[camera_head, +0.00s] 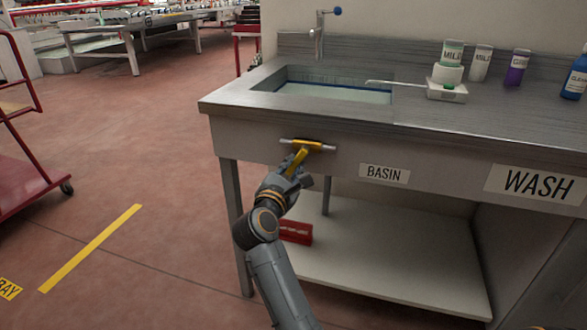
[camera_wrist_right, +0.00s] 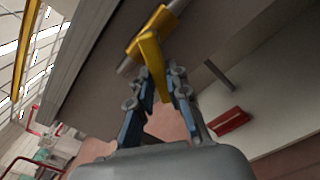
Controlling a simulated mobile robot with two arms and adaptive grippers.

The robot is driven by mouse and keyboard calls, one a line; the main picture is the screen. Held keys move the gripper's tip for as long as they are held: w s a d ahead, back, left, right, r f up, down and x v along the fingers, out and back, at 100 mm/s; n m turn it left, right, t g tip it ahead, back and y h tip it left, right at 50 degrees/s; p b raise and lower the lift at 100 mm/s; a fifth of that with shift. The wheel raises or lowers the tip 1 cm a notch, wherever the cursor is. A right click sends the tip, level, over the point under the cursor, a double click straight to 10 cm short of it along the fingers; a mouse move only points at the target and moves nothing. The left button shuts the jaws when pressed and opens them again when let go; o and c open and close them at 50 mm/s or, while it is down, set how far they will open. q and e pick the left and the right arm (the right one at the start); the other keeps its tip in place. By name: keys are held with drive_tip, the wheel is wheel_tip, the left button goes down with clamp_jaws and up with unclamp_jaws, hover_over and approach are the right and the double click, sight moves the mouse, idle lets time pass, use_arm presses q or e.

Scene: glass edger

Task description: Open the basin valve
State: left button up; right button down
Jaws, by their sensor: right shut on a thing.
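The basin valve is a yellow lever handle (camera_head: 297,160) on a short metal pipe on the front panel of the wash counter. It also shows in the right wrist view (camera_wrist_right: 151,50), where the lever reaches down between the fingers. My right gripper (camera_head: 288,176) is at the lever's lower end and is shut on it; in the right wrist view my right gripper (camera_wrist_right: 160,82) has one finger on either side of the lever. The "BASIN" label (camera_head: 384,173) is on the panel right of the valve. My left gripper is not in view.
The basin (camera_head: 335,92) is sunk in the counter top, with a tap (camera_head: 319,38) behind it. A red box (camera_head: 296,232) lies on the lower shelf. A red cart (camera_head: 22,150) stands left; floor between is clear.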

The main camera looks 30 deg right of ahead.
drive_tip(key=shift+f, duration=0.15)
drive_tip(key=c, duration=1.3)
unclamp_jaws()
drive_tip(key=shift+r, duration=0.2)
wheel_tip(320, 180, up, 10)
drive_tip(key=shift+f, duration=0.25)
drive_tip(key=shift+a+r, duration=0.2)
drive_tip(key=shift+r, duration=0.05)
drive_tip(key=shift+d, duration=0.15)
drive_tip(key=shift+f, duration=0.1)
